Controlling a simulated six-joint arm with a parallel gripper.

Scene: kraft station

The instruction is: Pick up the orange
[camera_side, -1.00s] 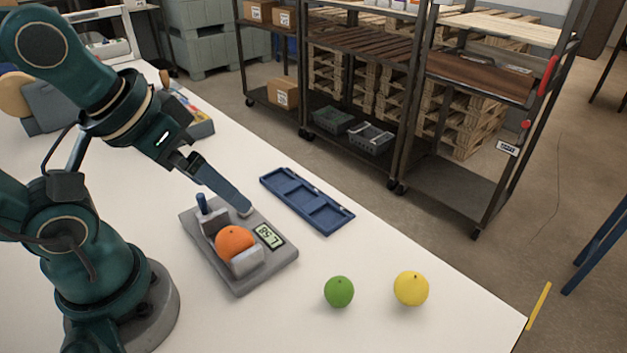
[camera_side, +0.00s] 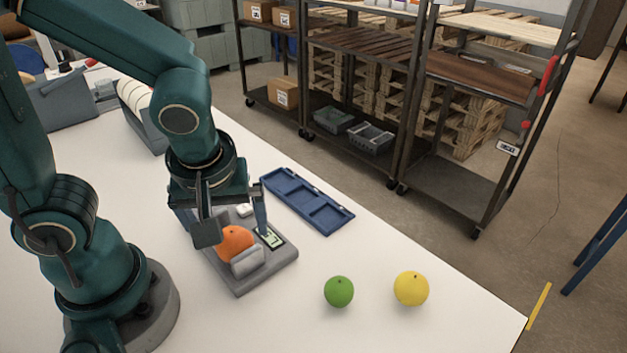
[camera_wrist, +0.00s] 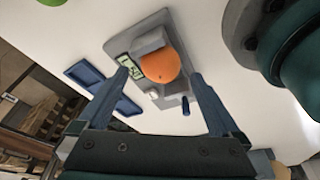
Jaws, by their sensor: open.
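The orange (camera_side: 236,241) sits on a grey device (camera_side: 278,262) with a small display, between two grey blocks. In the side view, my gripper (camera_side: 236,236) hangs pointing down over the device, its fingers apart on either side of the orange's back part. One finger partly covers the orange's left edge. In the wrist view, the orange (camera_wrist: 161,65) lies ahead of and between the two open fingers (camera_wrist: 158,82). Nothing is held. I cannot tell whether a finger touches the orange.
A green fruit (camera_side: 339,291) and a yellow fruit (camera_side: 411,289) lie on the white table to the right. A blue compartment tray (camera_side: 333,222) lies behind the device.

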